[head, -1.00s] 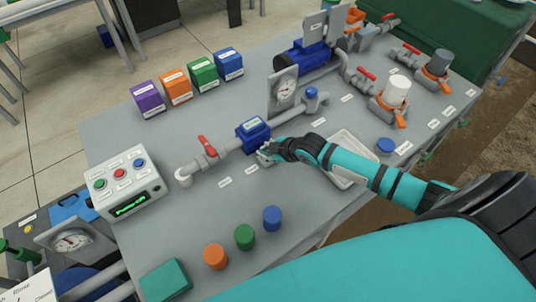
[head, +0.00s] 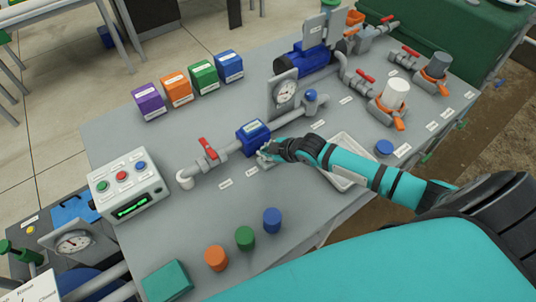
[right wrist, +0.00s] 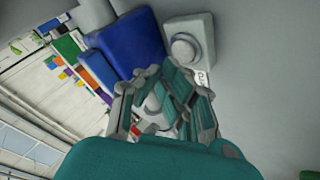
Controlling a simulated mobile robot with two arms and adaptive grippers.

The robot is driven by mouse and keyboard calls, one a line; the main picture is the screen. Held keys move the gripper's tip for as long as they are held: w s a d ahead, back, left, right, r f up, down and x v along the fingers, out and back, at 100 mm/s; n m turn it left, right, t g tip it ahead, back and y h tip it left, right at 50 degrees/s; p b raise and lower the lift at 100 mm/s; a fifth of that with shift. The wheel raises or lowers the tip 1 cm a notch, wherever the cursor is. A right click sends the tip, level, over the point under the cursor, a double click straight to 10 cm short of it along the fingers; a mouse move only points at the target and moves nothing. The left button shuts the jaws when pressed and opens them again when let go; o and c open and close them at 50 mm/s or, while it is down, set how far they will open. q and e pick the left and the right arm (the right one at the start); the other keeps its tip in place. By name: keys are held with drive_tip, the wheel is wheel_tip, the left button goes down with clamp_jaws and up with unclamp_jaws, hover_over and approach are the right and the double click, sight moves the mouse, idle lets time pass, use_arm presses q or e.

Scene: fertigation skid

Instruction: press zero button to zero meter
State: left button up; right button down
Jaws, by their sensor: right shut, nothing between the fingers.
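The blue meter (head: 253,136) sits in the grey pipe run near the middle of the bench; in the right wrist view it is the large blue block (right wrist: 128,45). Beside it, the right wrist view shows a small grey housing with a round grey button (right wrist: 187,48), face visible and uncovered. My right gripper (head: 268,153) is shut and empty beside the meter, on its near side. In the right wrist view its closed fingers (right wrist: 166,82) are just below the button housing. I cannot tell whether they touch it. My left gripper is not in view.
A control box (head: 128,187) with coloured buttons and a green display stands at left. A red-handled valve (head: 208,148) is left of the meter, a gauge (head: 285,93) behind it. A white tray (head: 347,178) lies under my right forearm. Coloured caps (head: 244,237) stand in front.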

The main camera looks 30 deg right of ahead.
drive_tip(key=shift+r, duration=0.1)
wheel_tip(320, 180, up, 5)
drive_tip(key=p, duration=0.5)
idle(0.5)
idle(0.5)
